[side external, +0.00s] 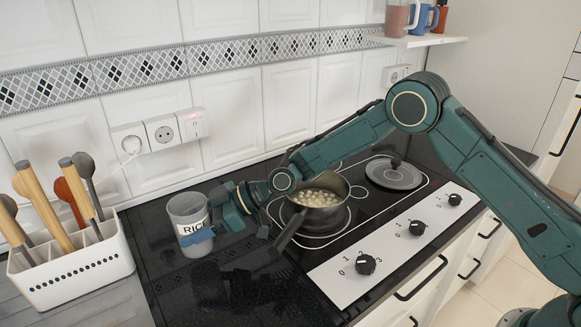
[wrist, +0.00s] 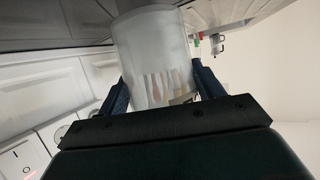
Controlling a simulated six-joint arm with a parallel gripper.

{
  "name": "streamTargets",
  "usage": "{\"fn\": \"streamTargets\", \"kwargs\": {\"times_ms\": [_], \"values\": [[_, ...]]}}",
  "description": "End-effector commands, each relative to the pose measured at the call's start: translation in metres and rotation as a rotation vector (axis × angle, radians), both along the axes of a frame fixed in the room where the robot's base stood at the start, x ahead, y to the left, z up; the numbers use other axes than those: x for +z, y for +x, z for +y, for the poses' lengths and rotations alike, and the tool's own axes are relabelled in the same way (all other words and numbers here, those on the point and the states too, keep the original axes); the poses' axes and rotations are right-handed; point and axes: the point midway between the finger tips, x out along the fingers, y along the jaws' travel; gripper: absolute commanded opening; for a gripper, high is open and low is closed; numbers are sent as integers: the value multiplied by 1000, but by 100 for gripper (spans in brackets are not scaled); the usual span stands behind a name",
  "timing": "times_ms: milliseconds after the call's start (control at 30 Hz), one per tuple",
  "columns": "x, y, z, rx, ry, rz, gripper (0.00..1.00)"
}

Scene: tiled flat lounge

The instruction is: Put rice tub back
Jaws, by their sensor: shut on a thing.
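The rice tub (side external: 188,212) is a translucent grey cylinder with a white label reading RICE. It looks upright at the left end of the black counter, beside the hob. I cannot tell whether its base touches the counter. My gripper (side external: 205,232) is shut on the tub from its right side, with a finger across the front below the label. In the wrist view the tub (wrist: 155,60) stands between my two fingers (wrist: 160,88). The inside of the tub is hard to make out.
A pot (side external: 322,196) with pale round pieces sits on the hob, close under my arm, its handle pointing to the front left. A white utensil holder (side external: 75,268) stands left of the tub. A lid (side external: 394,174) lies at the back right. A wall shelf (side external: 420,41) holds mugs.

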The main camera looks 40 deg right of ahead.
Motion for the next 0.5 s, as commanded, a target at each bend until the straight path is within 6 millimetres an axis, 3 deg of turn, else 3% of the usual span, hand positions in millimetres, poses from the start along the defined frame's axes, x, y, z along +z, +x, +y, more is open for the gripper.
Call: {"fn": "streamTargets", "kwargs": {"times_ms": [300,500], "values": [[-33,0,0,-1,0,2,40],[-41,0,0,-1,0,-2,40]]}}
